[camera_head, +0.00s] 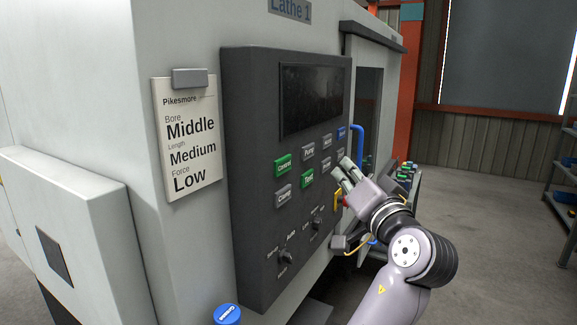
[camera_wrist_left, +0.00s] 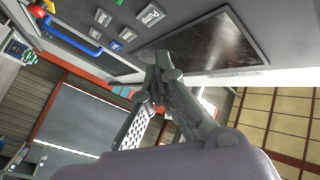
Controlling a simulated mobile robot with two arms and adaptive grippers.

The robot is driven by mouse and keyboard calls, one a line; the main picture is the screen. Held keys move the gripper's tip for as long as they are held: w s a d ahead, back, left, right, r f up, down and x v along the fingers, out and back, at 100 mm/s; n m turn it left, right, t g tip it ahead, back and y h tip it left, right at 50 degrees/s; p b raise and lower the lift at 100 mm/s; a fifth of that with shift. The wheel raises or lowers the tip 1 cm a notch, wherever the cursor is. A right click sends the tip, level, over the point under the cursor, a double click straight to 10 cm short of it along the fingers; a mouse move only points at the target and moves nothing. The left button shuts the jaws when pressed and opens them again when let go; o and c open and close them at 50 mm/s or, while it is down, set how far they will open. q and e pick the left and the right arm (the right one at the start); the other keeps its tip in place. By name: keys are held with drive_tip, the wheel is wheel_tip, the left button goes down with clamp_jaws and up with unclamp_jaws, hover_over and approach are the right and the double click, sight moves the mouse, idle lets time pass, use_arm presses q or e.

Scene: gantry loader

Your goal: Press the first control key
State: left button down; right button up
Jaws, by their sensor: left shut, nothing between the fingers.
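The dark control panel (camera_head: 240,200) on the lathe carries rows of keys beside and below a dark screen. The green Control key (camera_head: 283,165) is at the left of the key block, with the grey Pump key (camera_head: 309,153) to its right. Below are a green Test key (camera_head: 307,179) and a grey Clamp key (camera_head: 283,194). My left gripper (camera_head: 341,167) is shut and empty, in front of the right-hand keys, partly covering some. Contact with the panel cannot be told. The left wrist view shows its fingers (camera_wrist_left: 160,68) near the Pump key (camera_wrist_left: 151,16). My right gripper is not in view.
A card (camera_head: 190,140) reading Middle, Medium, Low hangs left of the panel. Selector switches (camera_head: 285,257) sit low on the panel. A blue handle (camera_head: 358,145) stands out at its right. A blue round button (camera_head: 227,314) is at the bottom. Open floor lies to the right.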

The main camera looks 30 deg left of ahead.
use_arm(q)
approach(291, 156)
drive_tip(key=w+a+r, duration=0.1)
drive_tip(key=w, duration=0.3)
drive_tip(key=shift+s+a+p, duration=0.2)
drive_tip(key=shift+a+p, duration=0.3)
drive_tip(key=shift+a, duration=0.15)
drive_tip(key=shift+a, duration=0.1)
idle(1.0)
drive_tip(key=shift+a, duration=0.5)
drive_tip(key=shift+a, duration=0.35)
idle(0.5)
drive_tip(key=shift+d, duration=0.8)
